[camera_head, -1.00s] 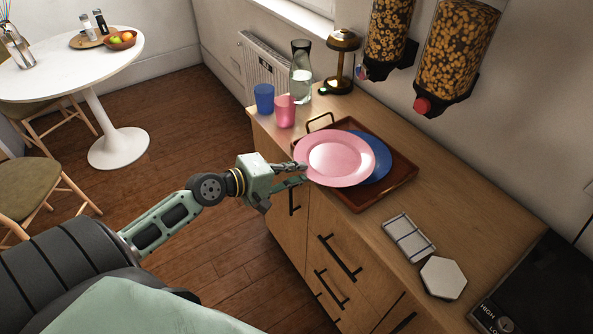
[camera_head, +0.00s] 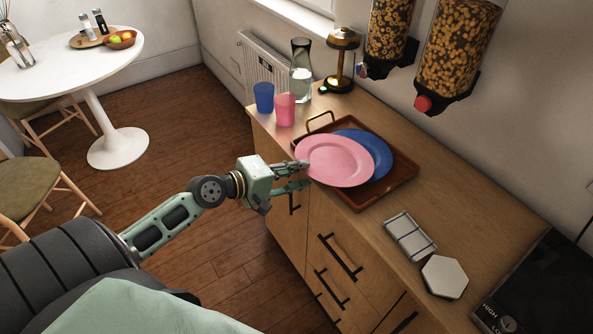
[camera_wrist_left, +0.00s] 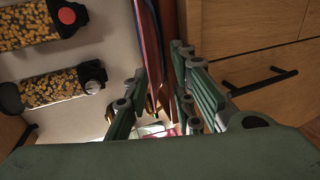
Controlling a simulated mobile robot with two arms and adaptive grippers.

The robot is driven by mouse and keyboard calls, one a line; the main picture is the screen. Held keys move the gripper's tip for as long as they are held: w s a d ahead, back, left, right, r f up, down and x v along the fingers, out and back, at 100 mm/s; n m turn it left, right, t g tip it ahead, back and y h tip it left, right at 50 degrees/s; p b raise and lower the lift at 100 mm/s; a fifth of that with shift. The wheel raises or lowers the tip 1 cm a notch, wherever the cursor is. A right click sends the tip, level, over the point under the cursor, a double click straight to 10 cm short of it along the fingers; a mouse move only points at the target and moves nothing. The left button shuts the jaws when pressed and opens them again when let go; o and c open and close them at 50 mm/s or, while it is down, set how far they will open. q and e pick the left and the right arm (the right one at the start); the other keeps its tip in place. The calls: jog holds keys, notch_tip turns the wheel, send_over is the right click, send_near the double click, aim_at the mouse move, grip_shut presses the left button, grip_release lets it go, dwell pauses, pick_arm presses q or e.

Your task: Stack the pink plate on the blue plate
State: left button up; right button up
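The pink plate (camera_head: 335,160) lies over the left part of the blue plate (camera_head: 376,148), off-centre towards the front left. The blue plate sits in the brown tray (camera_head: 360,205), and its right side shows beyond the pink one. My left gripper (camera_head: 306,174) is open at the pink plate's left rim, with its fingers apart above and below the rim level. In the left wrist view, the open fingers (camera_wrist_left: 160,100) show on either side of the plates' edges. Whether a finger still touches the rim I cannot tell. My right gripper is out of view.
A blue cup (camera_head: 264,98), a pink cup (camera_head: 285,110), a glass carafe (camera_head: 301,72) and a brass lamp (camera_head: 341,60) stand behind the tray. A white rack (camera_head: 409,236) and hexagonal coaster (camera_head: 444,277) lie nearer. Cereal dispensers (camera_head: 455,50) hang above the counter.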

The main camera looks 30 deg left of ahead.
pick_arm(q)
jog(key=r+b+v, duration=0.1)
jog(key=v, duration=1.1)
jog(key=shift+b, duration=0.4)
